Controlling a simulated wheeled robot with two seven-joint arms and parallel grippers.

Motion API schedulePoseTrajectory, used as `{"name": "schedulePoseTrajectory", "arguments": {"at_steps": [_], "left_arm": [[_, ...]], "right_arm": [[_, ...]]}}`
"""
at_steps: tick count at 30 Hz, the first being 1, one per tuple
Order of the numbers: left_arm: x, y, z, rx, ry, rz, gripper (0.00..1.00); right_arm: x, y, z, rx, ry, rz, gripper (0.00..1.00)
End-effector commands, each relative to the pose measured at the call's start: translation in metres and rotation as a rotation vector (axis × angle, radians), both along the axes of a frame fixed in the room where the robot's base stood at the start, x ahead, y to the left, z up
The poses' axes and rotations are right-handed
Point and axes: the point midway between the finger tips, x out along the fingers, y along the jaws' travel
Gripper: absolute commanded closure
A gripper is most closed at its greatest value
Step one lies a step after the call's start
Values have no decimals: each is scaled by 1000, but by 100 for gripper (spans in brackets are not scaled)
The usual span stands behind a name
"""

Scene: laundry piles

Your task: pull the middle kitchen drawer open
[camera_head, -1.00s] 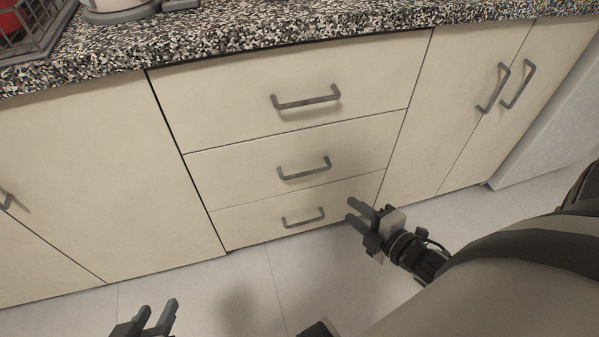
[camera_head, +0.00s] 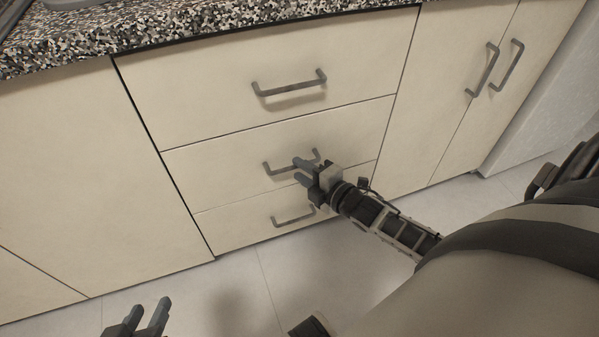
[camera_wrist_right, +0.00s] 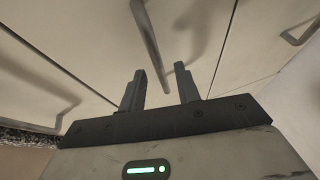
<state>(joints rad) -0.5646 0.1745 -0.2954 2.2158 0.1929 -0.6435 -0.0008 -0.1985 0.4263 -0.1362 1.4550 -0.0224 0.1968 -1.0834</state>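The middle drawer (camera_head: 225,171) is shut, a cream front between the top and bottom drawers. Its grey bar handle (camera_head: 283,168) is partly hidden by my right gripper (camera_head: 298,171), which is in front of its right part. In the right wrist view my right gripper (camera_wrist_right: 161,88) is open. The handle (camera_wrist_right: 151,40) shows there between and just beyond the fingertips, with its near end close to the right finger. No grip on it shows. My left gripper (camera_head: 144,312) is open and empty at the bottom left, low over the floor.
The top drawer handle (camera_head: 290,87) and bottom drawer handle (camera_head: 293,217) stick out above and below. A speckled countertop (camera_head: 190,32) overhangs the drawers. Cupboard doors with upright handles (camera_head: 483,70) stand at right. The tiled floor (camera_head: 225,295) in front is clear.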

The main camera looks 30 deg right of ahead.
Motion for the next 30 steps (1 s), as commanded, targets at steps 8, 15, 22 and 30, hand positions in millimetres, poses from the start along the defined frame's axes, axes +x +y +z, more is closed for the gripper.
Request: {"name": "schedulePoseTrajectory", "arguments": {"at_steps": [8, 15, 22, 30], "left_arm": [[0, -3, 6, -13, -25, -3, 64], [-3, -1, 3, -6, -19, -7, 64], [-3, -1, 3, -4, -19, -9, 64], [-3, 1, 7, 6, -2, -8, 64]], "right_arm": [[13, 2, -3, 0, 2, 0, 68], [13, 2, -2, 1, 2, 0, 81], [12, 2, -2, 1, 1, 0, 100], [1, 18, 0, 2, 3, 23, 100]]}}
